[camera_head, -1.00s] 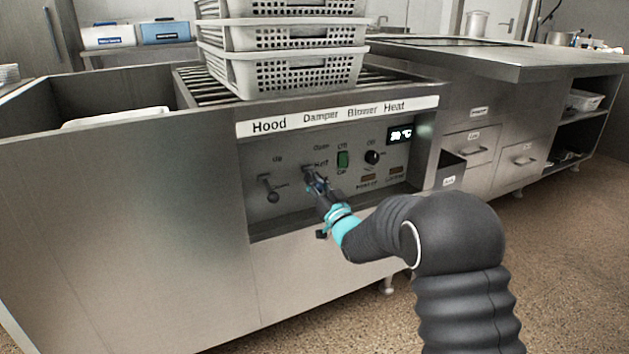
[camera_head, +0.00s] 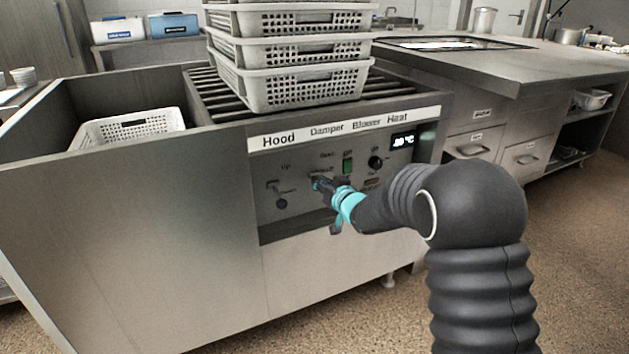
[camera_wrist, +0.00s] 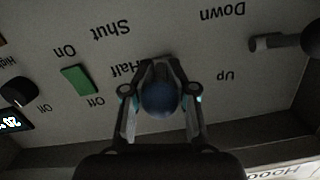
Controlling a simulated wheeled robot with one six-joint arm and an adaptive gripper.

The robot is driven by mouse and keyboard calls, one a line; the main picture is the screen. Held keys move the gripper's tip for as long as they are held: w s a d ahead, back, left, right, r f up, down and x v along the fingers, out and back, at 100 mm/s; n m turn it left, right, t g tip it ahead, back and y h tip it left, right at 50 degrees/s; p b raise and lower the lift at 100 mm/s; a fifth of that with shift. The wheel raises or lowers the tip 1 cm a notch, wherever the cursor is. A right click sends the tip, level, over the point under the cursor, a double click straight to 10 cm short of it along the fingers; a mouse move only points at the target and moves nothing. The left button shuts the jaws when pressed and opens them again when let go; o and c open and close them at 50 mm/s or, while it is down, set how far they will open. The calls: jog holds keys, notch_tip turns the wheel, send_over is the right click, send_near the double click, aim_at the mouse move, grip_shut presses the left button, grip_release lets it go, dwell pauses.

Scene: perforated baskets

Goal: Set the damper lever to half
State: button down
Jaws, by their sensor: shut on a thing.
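The damper lever shows in the wrist view as a round blue knob (camera_wrist: 160,98) in front of the panel, beside the printed word Half; its shaft is mostly hidden. My gripper (camera_wrist: 160,92) is shut on it, with one finger on each side of the knob. In the head view my gripper (camera_head: 318,184) is at the panel (camera_head: 262,222) below the Damper label, and it hides the lever there. The wrist picture is upside down, with Shut printed above Half and Open not visible.
The hood lever (camera_head: 275,195) is left of my gripper. The green blower switch (camera_head: 348,165) and black heat knob (camera_head: 375,162) are close on its right. Stacked perforated baskets (camera_head: 290,88) stand on the rollers above. Another basket (camera_head: 130,127) sits in the left basin.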

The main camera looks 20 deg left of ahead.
jog(key=shift+d+f, duration=0.1)
jog(key=shift+f, duration=0.15)
jog(key=c, duration=1.2)
grip_release()
jog(key=shift+r, duration=0.15)
jog(key=shift+s+r, duration=0.1)
jog(key=shift+s, duration=0.05)
jog(key=v, duration=1.1)
jog(key=shift+s+d, duration=0.25)
jog(key=shift+s, duration=0.05)
